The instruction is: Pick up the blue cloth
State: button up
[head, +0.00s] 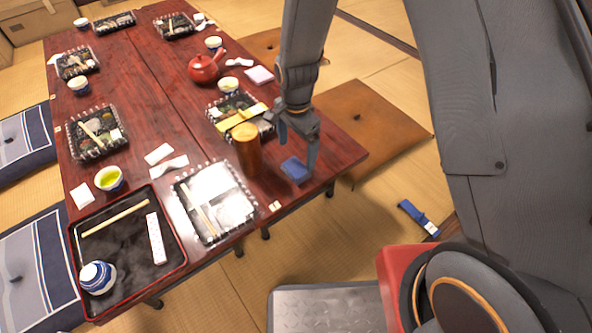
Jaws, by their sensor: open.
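A small folded blue cloth (296,170) lies flat on the red-brown wooden table (333,150), near its right front corner. My gripper (298,147) points down just above and behind the cloth in the head view. Its fingers are apart with nothing visible between them. The right fingertip shows close to the cloth's upper right edge; I cannot tell whether it touches.
A copper-coloured canister (247,150) stands just left of the cloth. Lunch boxes, including a clear-lidded one (214,201), a black tray (172,240) and a red teapot (205,68) crowd the table. A blue strip with a white label (418,217) lies on the tatami.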

aim_at(296, 166)
notch_tip(296, 166, down, 8)
jog(key=b, duration=0.2)
jog(key=shift+r+b, duration=0.2)
jog(key=shift+b, duration=0.1)
jog(key=shift+c, duration=0.2)
jog(key=c, duration=1.1)
